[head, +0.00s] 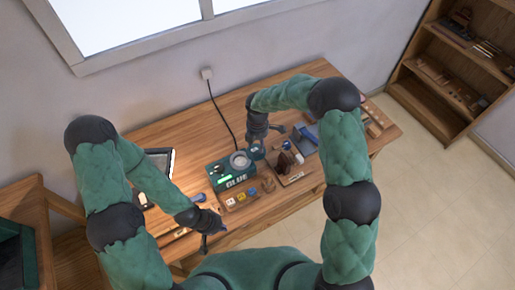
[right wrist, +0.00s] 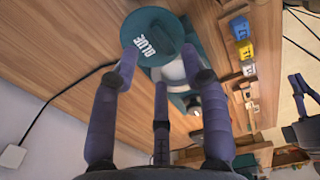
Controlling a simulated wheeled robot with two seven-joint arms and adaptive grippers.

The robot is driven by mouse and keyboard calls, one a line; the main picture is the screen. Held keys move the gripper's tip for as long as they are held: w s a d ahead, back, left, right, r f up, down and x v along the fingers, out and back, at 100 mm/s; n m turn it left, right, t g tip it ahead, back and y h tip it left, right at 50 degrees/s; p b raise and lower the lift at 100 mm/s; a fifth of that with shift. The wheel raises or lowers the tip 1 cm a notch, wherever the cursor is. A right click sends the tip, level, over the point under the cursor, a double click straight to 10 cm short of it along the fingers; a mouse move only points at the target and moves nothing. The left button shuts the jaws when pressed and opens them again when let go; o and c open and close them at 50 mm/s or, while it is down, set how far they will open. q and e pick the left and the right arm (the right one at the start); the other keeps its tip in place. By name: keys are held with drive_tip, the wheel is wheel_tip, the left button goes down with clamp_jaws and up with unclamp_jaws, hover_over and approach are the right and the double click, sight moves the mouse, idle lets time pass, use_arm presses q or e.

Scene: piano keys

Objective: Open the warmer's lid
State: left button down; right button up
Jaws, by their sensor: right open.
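The green glue warmer (head: 232,175) stands on the wooden table, with its lettered front toward me and a round grey pot opening (head: 240,160) on top. Its round dark green lid (head: 257,152) shows off to the right of the opening. In the right wrist view the lettered lid (right wrist: 152,35) is close up, in front of the warmer and part of the pale pot (right wrist: 172,72). My right gripper (right wrist: 160,55) is open, its fingers spread around the lid's edge; contact is unclear. My left gripper (head: 213,238) is open and empty near the table's front edge.
Small coloured blocks (head: 241,198) sit in front of the warmer. A wooden tray (head: 296,176) with brown and blue items stands to its right. A black cord (head: 222,112) runs to the wall socket. A framed panel (head: 160,160) stands at the left.

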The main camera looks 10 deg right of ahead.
wheel_tip(320, 180, up, 7)
drive_tip(key=shift+f, duration=0.15)
use_arm(q)
drive_tip(key=shift+s, duration=0.1)
use_arm(e)
drive_tip(key=shift+s+f, duration=0.1)
idle(0.5)
